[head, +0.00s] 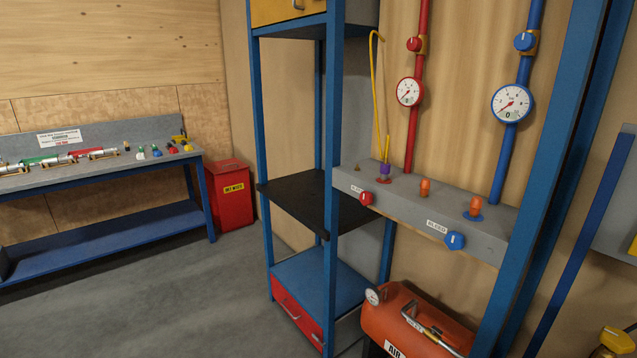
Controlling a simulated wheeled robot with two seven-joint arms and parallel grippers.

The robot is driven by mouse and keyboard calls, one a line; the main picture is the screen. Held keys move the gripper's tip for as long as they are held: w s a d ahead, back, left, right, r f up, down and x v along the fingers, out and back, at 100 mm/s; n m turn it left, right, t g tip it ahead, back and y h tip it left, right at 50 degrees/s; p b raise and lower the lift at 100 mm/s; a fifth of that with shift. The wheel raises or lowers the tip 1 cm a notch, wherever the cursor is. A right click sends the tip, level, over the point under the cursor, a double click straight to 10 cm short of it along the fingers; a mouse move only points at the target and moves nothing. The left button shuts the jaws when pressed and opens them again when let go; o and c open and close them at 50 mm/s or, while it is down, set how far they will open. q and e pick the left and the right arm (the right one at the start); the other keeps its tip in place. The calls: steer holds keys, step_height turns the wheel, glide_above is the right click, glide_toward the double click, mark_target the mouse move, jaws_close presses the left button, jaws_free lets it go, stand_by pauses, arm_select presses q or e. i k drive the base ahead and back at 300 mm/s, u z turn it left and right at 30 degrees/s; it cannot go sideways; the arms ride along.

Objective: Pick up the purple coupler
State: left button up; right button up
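The purple coupler (384,169) is small and stands upright on top of the grey block (480,222), near its left end. A thin yellow hose (375,85) loops up and over close behind it, and a yellow piece rises just above the coupler. I cannot tell how the hose and coupler join. Neither of my grippers is in view.
A blue shelf frame with a black shelf (300,198) stands left of the block. Orange fittings (425,187), a red knob (366,198) and a blue knob (454,240) are nearby. An orange air tank (400,325) sits below. Floor at left is clear.

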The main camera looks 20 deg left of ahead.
mark_target(385, 166)
steer(key=u, duration=0.25)
steer(key=k, duration=0.6)
steer(key=u, duration=1.3)
steer(key=i, duration=2.15)
steer(key=z, duration=1.1)
steer(key=i, duration=0.8)
steer(key=z, duration=0.7)
